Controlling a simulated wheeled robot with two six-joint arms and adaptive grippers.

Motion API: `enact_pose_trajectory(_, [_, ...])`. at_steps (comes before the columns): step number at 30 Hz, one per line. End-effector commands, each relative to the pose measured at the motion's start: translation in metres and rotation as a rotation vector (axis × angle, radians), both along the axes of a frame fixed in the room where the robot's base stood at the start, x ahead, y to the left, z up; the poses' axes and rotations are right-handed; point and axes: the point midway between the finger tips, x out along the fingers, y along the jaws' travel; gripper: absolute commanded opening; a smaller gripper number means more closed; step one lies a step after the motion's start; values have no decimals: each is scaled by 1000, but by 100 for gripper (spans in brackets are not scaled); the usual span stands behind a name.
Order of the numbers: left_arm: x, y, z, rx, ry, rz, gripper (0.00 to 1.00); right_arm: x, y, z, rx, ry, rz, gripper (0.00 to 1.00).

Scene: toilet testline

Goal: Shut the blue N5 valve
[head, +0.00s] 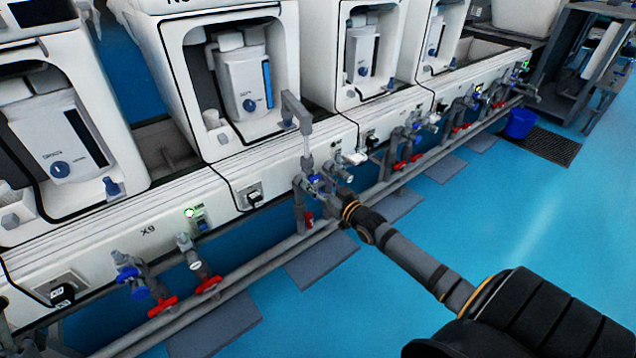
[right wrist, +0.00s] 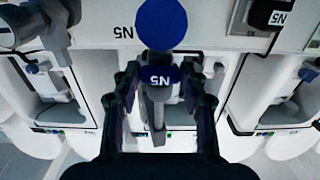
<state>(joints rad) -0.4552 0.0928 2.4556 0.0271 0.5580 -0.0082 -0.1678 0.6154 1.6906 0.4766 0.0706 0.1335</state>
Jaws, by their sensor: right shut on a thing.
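The blue N5 valve (head: 314,179) is on the grey pipework along the front of the white test line, near the middle of the head view. My right gripper (right wrist: 160,82) is shut on this handle. In the head view my right arm reaches up from the lower right, and the gripper (head: 329,190) partly hides the valve. A round blue disc (right wrist: 161,22) shows just above the handle in the wrist view. My left gripper is not in view.
A grey upright pipe with a bent top (head: 296,108) stands close to the gripper. Red-handled valves (head: 163,306) and other blue valves (head: 127,272) line the pipes. White toilet stations (head: 225,70) stand behind.

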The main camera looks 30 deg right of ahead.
Motion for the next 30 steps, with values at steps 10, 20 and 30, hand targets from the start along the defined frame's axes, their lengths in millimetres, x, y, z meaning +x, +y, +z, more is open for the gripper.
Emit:
enact_pose_trajectory(10, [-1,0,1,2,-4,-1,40,0,0,-1,15,3,0,12])
enact_pose_trajectory(20, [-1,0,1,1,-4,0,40,0,0,-1,13,2,0,66])
enact_pose_trajectory(30, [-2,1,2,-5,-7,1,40,0,0,0,12,2,0,66])
